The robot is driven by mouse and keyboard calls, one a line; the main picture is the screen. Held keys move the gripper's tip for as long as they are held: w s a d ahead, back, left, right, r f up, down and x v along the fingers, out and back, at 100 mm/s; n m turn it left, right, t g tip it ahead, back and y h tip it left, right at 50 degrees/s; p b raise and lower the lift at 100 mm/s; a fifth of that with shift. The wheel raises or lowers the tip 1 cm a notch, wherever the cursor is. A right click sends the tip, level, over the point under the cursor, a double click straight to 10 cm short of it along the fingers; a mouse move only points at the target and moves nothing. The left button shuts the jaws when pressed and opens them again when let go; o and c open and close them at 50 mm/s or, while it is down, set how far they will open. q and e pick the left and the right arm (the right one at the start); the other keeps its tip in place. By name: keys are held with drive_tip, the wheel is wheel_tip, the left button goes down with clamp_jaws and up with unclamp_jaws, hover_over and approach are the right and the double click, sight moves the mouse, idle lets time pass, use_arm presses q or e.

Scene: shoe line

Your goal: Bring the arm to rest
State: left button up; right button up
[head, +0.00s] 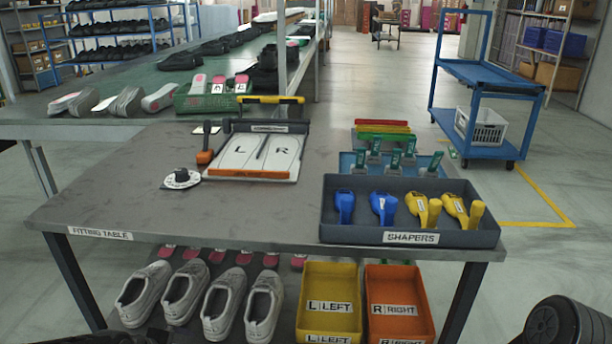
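Neither of my grippers shows in the head view. A dark rounded part of my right arm (562,322) shows at the bottom right corner, beyond the table's right leg. Its gripper is outside the picture. The fitting table (110,205) stands in front of me with no arm over its top.
On the table are a shapers tray (345,232) with blue and yellow shapers, an L/R board (252,155), a round white dial (181,179) and an orange-headed tool (205,150). Grey shoes (222,305), a yellow left bin (330,300) and an orange right bin (398,300) sit below.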

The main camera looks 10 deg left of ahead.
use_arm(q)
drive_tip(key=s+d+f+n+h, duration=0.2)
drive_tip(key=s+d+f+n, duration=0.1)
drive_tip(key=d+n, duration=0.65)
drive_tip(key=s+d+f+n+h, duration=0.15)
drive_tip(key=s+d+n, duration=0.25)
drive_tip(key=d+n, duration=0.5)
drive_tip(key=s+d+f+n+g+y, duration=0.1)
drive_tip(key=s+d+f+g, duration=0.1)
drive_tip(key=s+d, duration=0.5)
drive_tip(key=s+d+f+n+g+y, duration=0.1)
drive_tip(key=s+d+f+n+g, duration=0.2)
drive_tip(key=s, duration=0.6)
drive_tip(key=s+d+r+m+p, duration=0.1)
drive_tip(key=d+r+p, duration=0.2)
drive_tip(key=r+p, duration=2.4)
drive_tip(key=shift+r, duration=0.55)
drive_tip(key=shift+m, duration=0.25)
